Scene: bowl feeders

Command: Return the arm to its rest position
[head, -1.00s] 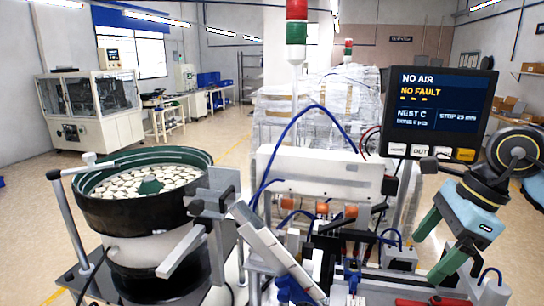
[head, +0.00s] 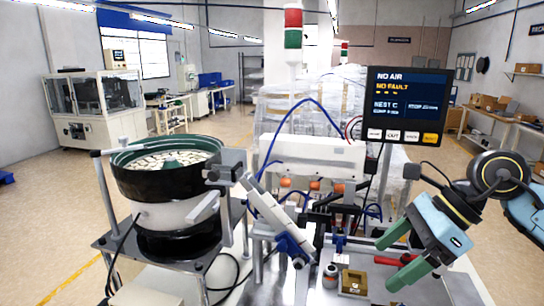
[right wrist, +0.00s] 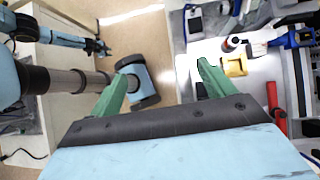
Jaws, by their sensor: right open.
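My right gripper (head: 386,263) is at the lower right of the head view, its green fingers spread and pointing down and left. It holds nothing. It hangs in front of and to the right of the work fixture. A small yellow block (head: 354,282) with a hole sits on the light bench top, left of the fingers. The block shows beyond the right-hand finger in the right wrist view (right wrist: 235,66). My left gripper is not to be made out.
The bowl feeder (head: 170,185) with pale parts stands at left. The display (head: 408,105) reads NO AIR, NO FAULT. A red handle (head: 390,261) lies close to the fingers in the head view. A small cylinder (head: 330,275) stands beside the block. Floor at right is open.

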